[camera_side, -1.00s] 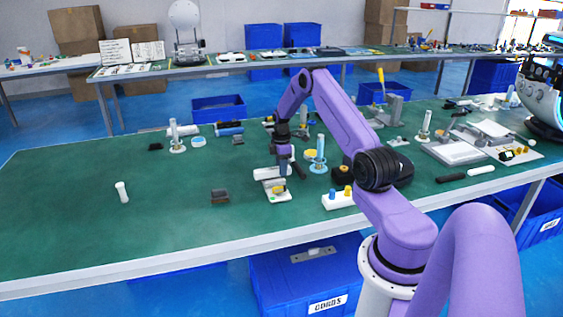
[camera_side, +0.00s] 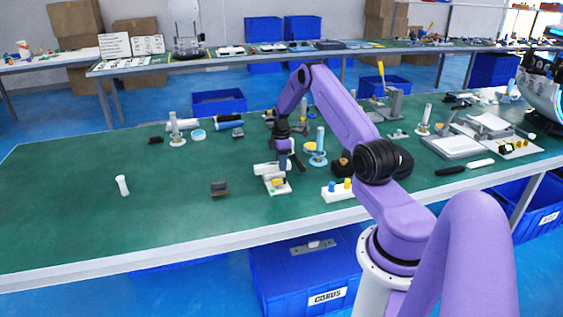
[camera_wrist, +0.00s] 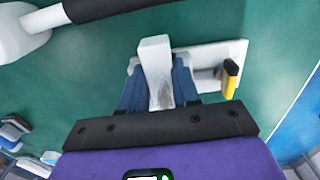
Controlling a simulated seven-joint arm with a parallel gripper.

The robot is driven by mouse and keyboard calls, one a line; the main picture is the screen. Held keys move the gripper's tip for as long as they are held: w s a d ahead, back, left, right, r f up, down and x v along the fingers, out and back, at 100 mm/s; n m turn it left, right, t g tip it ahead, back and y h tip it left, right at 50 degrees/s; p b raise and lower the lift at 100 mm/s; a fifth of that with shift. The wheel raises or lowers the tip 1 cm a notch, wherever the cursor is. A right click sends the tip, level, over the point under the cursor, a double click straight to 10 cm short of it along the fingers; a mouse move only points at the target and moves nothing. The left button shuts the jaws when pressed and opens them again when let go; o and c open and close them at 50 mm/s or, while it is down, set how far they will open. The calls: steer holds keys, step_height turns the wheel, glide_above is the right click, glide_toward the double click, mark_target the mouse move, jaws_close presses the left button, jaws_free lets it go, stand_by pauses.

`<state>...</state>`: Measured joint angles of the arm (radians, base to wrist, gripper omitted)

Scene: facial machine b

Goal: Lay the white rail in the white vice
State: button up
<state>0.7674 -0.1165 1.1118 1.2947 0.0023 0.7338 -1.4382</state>
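The white vice (camera_side: 277,187) stands on the green table near its front edge, with a yellow handle. In the wrist view its white base (camera_wrist: 208,57) and yellow handle (camera_wrist: 230,80) show to the right of the fingers. The white rail (camera_side: 263,169) is a pale bar at the vice's back. In the wrist view the rail (camera_wrist: 155,62) lies between the two blue fingers of my gripper (camera_wrist: 158,90), which close on it from both sides. My gripper (camera_side: 283,172) points down at the vice. Whether the rail touches the vice is unclear; the fingers hide part of it.
A white block with blue and yellow knobs (camera_side: 340,190) stands to the right. A blue cylinder on a round base (camera_side: 319,150) stands behind it. A small dark block (camera_side: 219,188) and a white cylinder (camera_side: 123,186) lie to the left, with bare table between.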

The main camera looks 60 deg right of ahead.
steer(key=o, duration=0.4)
steer(key=shift+s+a+f, duration=0.15)
steer(key=shift+s+f, duration=0.05)
steer(key=shift+f, duration=0.6)
steer(key=shift+c, duration=0.2)
steer(key=shift+o, duration=0.4)
step_height(320, 180, up, 19)
steer(key=shift+w, duration=0.2)
steer(key=w+a+r+n, duration=0.1)
steer(key=a+r, duration=0.1)
steer(key=a, duration=0.8)
steer(key=w+a+r, duration=0.1)
steer(key=a+r, duration=0.1)
steer(key=a, duration=0.8)
steer(key=s+a+r, duration=0.1)
steer(key=s+a, duration=0.2)
steer(key=a, duration=0.4)
steer(key=s+a+r, duration=0.1)
steer(key=s+a, duration=0.2)
steer(key=a, duration=0.4)
steer(key=s+a+n, duration=0.2)
steer(key=s+a, duration=0.6)
steer(key=s, duration=0.3)
steer(key=s+f, duration=0.1)
steer(key=s, duration=1.4)
steer(key=shift+s+a+n, duration=0.3)
steer(key=shift+s+a, duration=0.1)
